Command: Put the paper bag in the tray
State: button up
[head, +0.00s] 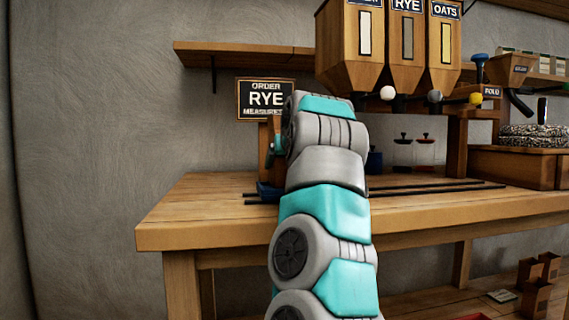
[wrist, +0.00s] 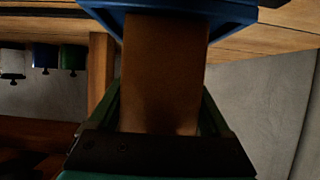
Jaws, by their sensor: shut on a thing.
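The brown paper bag (wrist: 165,70) is between the two fingers of my gripper (wrist: 163,105) in the wrist view, and the gripper is shut on it. In the head view a narrow part of the bag (head: 264,140) shows left of my arm, upright. The blue tray (head: 268,190) is right below it on the bench, partly hidden by my arm. In the wrist view the blue tray (wrist: 232,18) is at the top edge, and the bag's far end overlaps it. I cannot tell whether the bag touches the tray floor.
Dark rails (head: 430,189) run along the wooden bench (head: 200,210). Grain hoppers (head: 405,60) hang above it, with an order sign reading RYE (head: 265,99) on the wall. Several brown bags (head: 537,297) stand on the lower shelf at right. The bench's left front is clear.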

jog(key=shift+f+b, duration=0.5)
jog(key=shift+b, duration=0.05)
jog(key=o, duration=1.3)
jog(key=shift+r, duration=0.1)
jog(key=shift+s, duration=0.15)
